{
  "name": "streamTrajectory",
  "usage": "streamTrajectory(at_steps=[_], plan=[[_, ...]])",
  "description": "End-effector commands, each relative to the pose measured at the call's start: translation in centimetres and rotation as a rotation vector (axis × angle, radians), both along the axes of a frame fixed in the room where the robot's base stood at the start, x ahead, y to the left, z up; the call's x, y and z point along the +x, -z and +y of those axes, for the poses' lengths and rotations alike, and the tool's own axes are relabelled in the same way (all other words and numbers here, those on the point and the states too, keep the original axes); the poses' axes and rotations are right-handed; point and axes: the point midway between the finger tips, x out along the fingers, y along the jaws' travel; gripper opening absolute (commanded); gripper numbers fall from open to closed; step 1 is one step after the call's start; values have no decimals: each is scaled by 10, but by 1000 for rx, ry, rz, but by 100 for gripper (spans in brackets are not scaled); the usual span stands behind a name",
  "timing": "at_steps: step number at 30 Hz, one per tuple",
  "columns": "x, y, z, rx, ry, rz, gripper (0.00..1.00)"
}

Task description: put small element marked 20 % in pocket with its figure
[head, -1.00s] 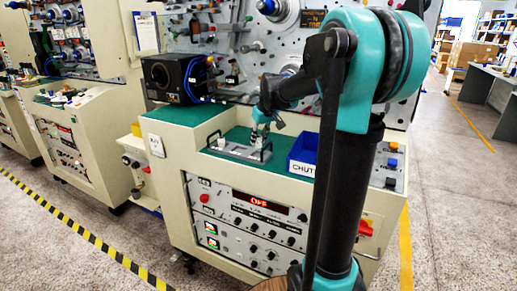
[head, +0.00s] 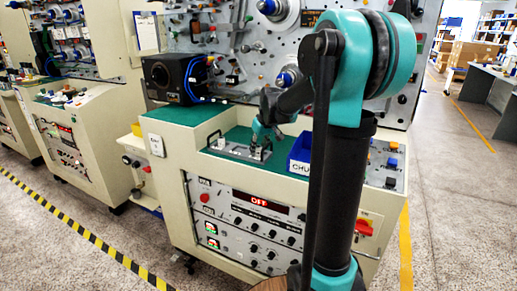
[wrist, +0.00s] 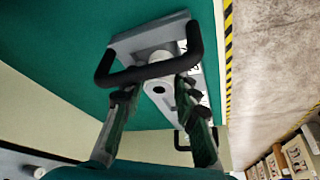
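A grey tray (wrist: 122,47) with two black handles lies on the green bench top; it also shows in the head view (head: 228,151). In the wrist view a pale cylindrical element (wrist: 154,60) stands in it near the far handle. Another round, pale part with a dark centre (wrist: 159,88) lies closer, between my fingers. Dark marks run along the tray's edge, but I cannot read them or find 20 %. My gripper (wrist: 160,92) is over the tray with its fingers apart. In the head view my gripper (head: 262,137) hides part of the tray.
A blue bin (head: 302,152) stands right of the tray, close to my arm. A black box-shaped device (head: 175,77) with blue cables stands at the back left. Green bench top left of the tray is clear.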

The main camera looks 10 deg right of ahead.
Motion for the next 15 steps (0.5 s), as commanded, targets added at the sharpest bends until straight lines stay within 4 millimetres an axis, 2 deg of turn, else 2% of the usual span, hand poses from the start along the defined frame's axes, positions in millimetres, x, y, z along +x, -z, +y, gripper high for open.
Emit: streamTrajectory(at_steps=[8,11,15], plan=[[-1,-4,-2,-3,2,1,35],[-5,-15,-3,-3,3,1,35],[-15,-40,-7,-1,3,1,35]])
